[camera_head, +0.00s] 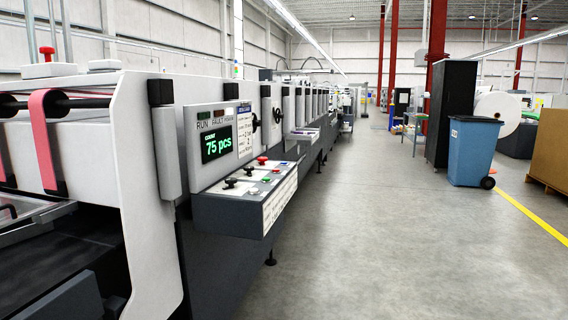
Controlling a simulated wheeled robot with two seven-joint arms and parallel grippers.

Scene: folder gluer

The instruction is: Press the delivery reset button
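The folder gluer runs along the left side and away into the distance. A control panel (245,206) juts out from its near side, with two black knobs, a red mushroom button (262,160), a green button (266,180) and other small coloured controls. Their labels are too small to read, so I cannot tell which one is the delivery reset button. Neither of my grippers is in view.
Another red button (47,53) stands on top of the machine at the far left. The grey floor (390,230) right of the machine is clear. A blue wheeled bin (471,150), a black cabinet (450,112) and a brown stack (550,145) stand at the right.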

